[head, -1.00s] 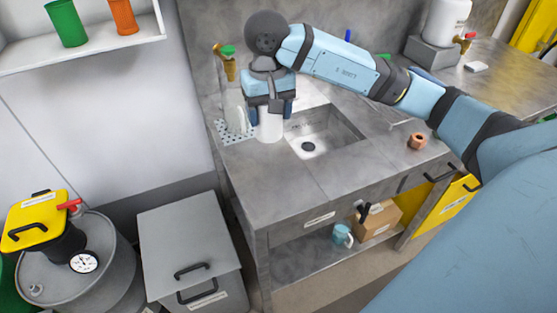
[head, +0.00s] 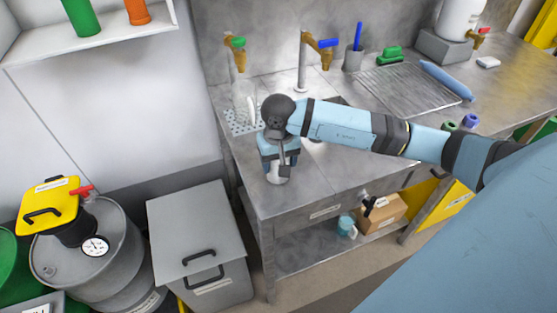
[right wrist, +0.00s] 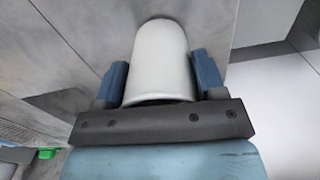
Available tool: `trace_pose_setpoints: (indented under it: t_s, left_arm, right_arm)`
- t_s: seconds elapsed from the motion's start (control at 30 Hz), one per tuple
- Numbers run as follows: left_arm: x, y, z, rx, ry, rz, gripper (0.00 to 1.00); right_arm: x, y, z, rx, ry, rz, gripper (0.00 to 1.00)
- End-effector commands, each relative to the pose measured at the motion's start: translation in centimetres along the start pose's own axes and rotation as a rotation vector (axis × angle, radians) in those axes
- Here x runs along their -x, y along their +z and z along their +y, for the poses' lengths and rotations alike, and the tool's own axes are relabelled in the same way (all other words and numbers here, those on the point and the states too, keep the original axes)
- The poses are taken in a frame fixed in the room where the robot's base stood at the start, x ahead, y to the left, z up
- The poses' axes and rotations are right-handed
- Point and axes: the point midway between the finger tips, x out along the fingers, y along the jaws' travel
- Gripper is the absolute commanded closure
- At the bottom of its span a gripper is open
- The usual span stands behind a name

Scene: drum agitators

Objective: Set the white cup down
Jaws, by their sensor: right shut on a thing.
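The white cup (head: 278,176) is in my right gripper (head: 279,164), over the front left part of the grey counter (head: 325,178). In the right wrist view the cup (right wrist: 161,58) sits between the two blue fingers of the gripper (right wrist: 162,80), which is shut on it. The cup looks roughly upright in the head view. I cannot tell whether its base touches the counter. My left gripper is not in view.
A perforated plate (head: 238,127) with clear glassware lies behind the gripper. Two taps stand at the back, one green-handled (head: 237,48), one blue-handled (head: 327,48). My arm hides most of the sink. A grey bin (head: 195,232) stands left of the counter.

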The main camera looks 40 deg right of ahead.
Motion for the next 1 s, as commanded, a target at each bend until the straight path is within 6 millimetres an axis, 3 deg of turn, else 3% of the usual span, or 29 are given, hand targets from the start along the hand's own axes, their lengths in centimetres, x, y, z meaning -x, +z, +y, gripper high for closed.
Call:
trace_pose_setpoints:
  t_s: [0.4, 0.43, 0.5, 0.53, 0.83, 1.0]
  left_arm:
    - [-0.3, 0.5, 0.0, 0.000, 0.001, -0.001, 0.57]
    - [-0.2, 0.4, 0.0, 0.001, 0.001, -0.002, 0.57]
    - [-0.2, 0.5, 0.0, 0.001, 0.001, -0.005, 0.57]
    - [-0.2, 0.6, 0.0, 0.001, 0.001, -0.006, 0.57]
    - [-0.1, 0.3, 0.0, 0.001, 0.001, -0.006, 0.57]
    - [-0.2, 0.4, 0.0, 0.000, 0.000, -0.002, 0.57]
  right_arm:
    - [-0.8, 0.0, 0.0, 0.001, 0.000, 0.001, 0.58]
    - [-0.6, 0.0, 0.0, 0.000, 0.000, 0.001, 0.29]
    - [-0.5, 0.0, 0.0, 0.000, 0.000, 0.001, 0.13]
    - [-0.5, 0.0, 0.0, 0.000, 0.000, 0.001, 0.11]
    - [-0.3, 0.0, 0.0, 0.000, -0.001, 0.001, 0.11]
    - [1.5, -0.2, 0.0, 0.000, -0.001, 0.005, 0.11]
